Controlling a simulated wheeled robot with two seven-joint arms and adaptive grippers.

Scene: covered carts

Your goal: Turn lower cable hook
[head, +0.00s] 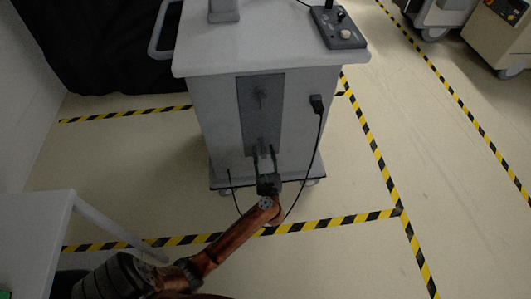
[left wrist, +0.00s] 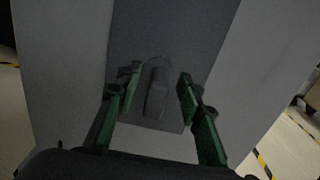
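A grey cart (head: 215,115) stands in front of me with a dark panel (head: 260,118) on its near face. The upper cable hook (head: 260,95) shows on the upper part of the panel. The lower cable hook (left wrist: 156,95) is a grey upright piece low on the panel in the left wrist view. My left gripper (head: 264,153) is at the lower end of the panel, and its green fingers (left wrist: 158,88) are spread on both sides of the lower hook with gaps. In the head view the gripper largely covers this hook. My right gripper is not in view.
A black plug (head: 317,103) with a cable hanging from it is on the cart's right side; the cable loops down near my left wrist. A white table (head: 40,235) stands at the lower left. A control box (head: 338,30) sits on the cart top.

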